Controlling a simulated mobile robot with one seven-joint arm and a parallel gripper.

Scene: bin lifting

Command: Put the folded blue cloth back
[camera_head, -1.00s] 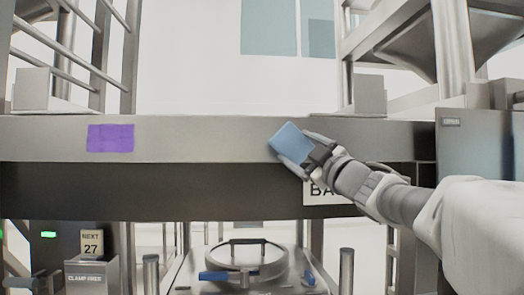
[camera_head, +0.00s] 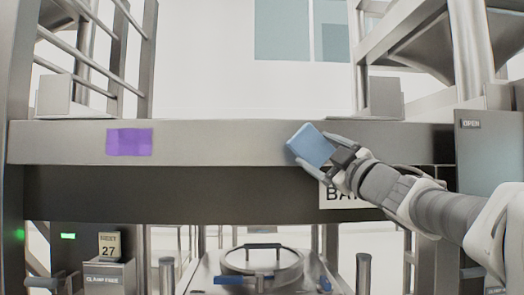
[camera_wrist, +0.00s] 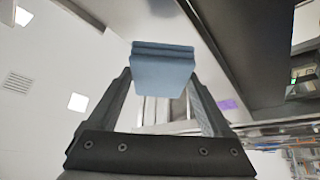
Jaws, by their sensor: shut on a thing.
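The folded blue cloth (camera_head: 311,146) is a small, thick blue pad held at a tilt in my gripper (camera_head: 333,156). In the head view it is in front of the grey metal beam, right of the middle. In the wrist view the cloth (camera_wrist: 163,72) sits between the two dark fingers of my gripper (camera_wrist: 165,85), its folded layers showing along the upper edge. The gripper is shut on it. I cannot tell whether the cloth touches the beam.
A purple patch (camera_head: 129,142) is on the beam (camera_head: 220,143) at left. A partly covered sign (camera_head: 345,196) hangs below the gripper. A round lidded vessel (camera_head: 262,262) stands lower down. A "clamp free" box (camera_head: 106,278) is at lower left, and a grey cabinet (camera_head: 487,160) at right.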

